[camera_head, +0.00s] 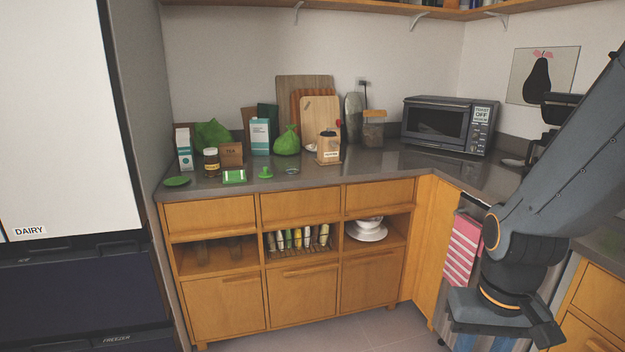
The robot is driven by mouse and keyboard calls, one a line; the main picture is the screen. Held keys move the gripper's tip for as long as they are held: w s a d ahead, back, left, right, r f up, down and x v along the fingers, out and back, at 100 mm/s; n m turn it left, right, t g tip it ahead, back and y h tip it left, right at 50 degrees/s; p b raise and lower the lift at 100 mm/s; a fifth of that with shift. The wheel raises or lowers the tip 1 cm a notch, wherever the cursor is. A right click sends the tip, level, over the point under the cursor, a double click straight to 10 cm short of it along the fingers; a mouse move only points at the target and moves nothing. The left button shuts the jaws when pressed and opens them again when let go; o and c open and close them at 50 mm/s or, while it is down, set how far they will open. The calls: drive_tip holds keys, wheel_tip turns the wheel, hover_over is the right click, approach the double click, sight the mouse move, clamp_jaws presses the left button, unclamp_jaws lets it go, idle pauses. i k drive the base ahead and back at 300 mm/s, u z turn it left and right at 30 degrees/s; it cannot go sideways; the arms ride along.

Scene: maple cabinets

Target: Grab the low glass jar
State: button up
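Several things could be the low glass jar, and I cannot tell for sure which one is meant. A larger clear jar (373,133) with a wooden lid stands near the back wall, left of the microwave. A small, flat, clear round thing (292,170) lies near the counter's front edge. Dim glass-like shapes (202,250) sit in the left open shelf. My arm is at the right, far from them all; my gripper's fingers do not show.
Green lids, cartons, a tea box (231,154), a green bag (287,140) and a labelled canister (328,147) crowd the counter (340,171). Cutting boards (321,118) lean behind. A microwave (450,124) fills the corner. The floor (375,330) before the cabinets looks clear.

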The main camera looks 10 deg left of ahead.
sight(291, 167)
drive_tip(key=u, duration=0.45)
drive_tip(key=i, duration=1.75)
drive_tip(key=u, duration=0.5)
